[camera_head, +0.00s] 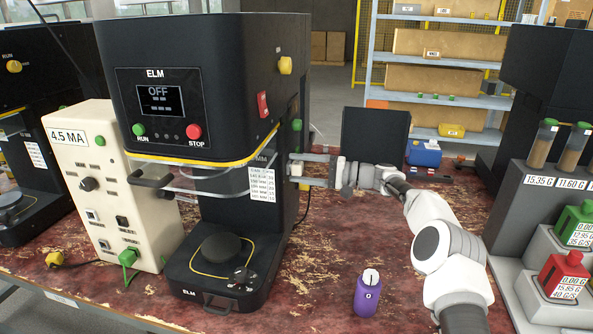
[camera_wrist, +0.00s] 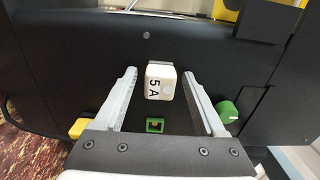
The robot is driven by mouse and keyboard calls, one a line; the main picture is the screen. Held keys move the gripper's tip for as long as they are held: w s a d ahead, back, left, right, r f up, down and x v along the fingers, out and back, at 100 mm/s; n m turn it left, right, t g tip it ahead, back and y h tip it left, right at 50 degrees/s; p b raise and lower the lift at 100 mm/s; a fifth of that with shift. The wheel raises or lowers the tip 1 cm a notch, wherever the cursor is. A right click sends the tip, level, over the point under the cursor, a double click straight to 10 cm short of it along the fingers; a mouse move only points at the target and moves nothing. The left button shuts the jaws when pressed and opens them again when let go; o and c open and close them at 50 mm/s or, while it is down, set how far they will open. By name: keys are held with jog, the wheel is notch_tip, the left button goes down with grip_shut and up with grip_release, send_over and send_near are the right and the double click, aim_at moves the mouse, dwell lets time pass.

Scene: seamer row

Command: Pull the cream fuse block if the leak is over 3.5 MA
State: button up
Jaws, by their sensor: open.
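The cream fuse block (camera_wrist: 161,80), marked 5 A, sits on the black side wall of the ELM machine (camera_head: 240,75). In the head view it shows as a small pale block (camera_head: 296,168) on the machine's right side. My gripper (camera_head: 304,170) is open, its fingers pointing at that wall. In the wrist view my gripper (camera_wrist: 160,76) has one finger on each side of the fuse block, with a visible gap on both sides. A cream leak tester (camera_head: 125,185) on the left carries a label reading 4.5 MA. The ELM screen (camera_head: 161,99) reads OFF.
A green socket (camera_wrist: 155,124) lies below the fuse block in the wrist view, with a green knob (camera_wrist: 227,112) at right and a yellow part (camera_wrist: 78,128) at left. A purple canister (camera_head: 368,293) stands on the worn red bench (camera_head: 325,250). Weighed samples stand at right.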

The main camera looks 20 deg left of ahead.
dwell(0.5)
jog(key=shift+c, duration=0.3)
grip_shut()
jog(key=shift+d, duration=0.1)
jog(key=shift+w+d+b, duration=0.2)
jog(key=shift+d+b, duration=0.45)
jog(key=shift+d, duration=2.25)
jog(key=shift+s+a, duration=0.1)
